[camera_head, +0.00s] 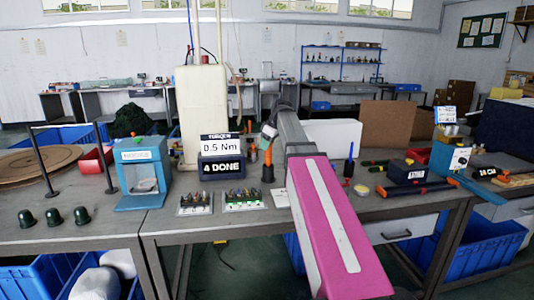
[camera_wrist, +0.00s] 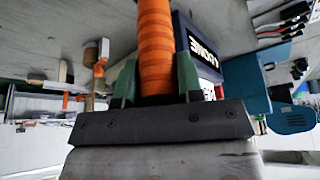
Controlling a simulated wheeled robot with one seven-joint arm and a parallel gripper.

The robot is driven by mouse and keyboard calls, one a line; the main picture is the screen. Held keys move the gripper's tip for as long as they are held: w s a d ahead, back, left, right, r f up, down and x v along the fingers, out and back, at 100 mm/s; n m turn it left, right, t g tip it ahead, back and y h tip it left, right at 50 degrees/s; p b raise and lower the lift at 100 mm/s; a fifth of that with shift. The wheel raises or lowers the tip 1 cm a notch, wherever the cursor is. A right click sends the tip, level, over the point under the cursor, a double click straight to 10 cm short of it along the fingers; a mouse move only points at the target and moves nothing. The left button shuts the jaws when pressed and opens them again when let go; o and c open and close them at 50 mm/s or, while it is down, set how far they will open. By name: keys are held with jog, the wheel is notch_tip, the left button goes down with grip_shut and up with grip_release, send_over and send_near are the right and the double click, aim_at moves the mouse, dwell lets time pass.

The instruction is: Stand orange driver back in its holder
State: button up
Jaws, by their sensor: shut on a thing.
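The orange driver (camera_head: 268,172) is upright at the back middle of the table, just right of the dark box marked DONE (camera_head: 222,168). My gripper (camera_head: 266,143) is above it, at the end of my arm. In the wrist view, the driver's ribbed orange handle (camera_wrist: 156,45) is between the green fingers of my gripper (camera_wrist: 156,85), which are shut on it. The DONE box (camera_wrist: 200,45) shows upside down close beside the handle. I cannot make out the holder or whether the driver's lower end touches anything.
Two trays of small parts, left (camera_head: 195,203) and right (camera_head: 243,200), lie in front of the box. A blue machine (camera_head: 142,180) stands to the left. A blue upright tool (camera_head: 349,163) stands to the right, with several loose tools beyond. A cream column (camera_head: 203,110) rises behind.

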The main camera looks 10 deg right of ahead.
jog(key=shift+f, duration=1.85)
jog(key=o, duration=1.1)
jog(key=v, duration=1.2)
jog(key=shift+s, duration=0.1)
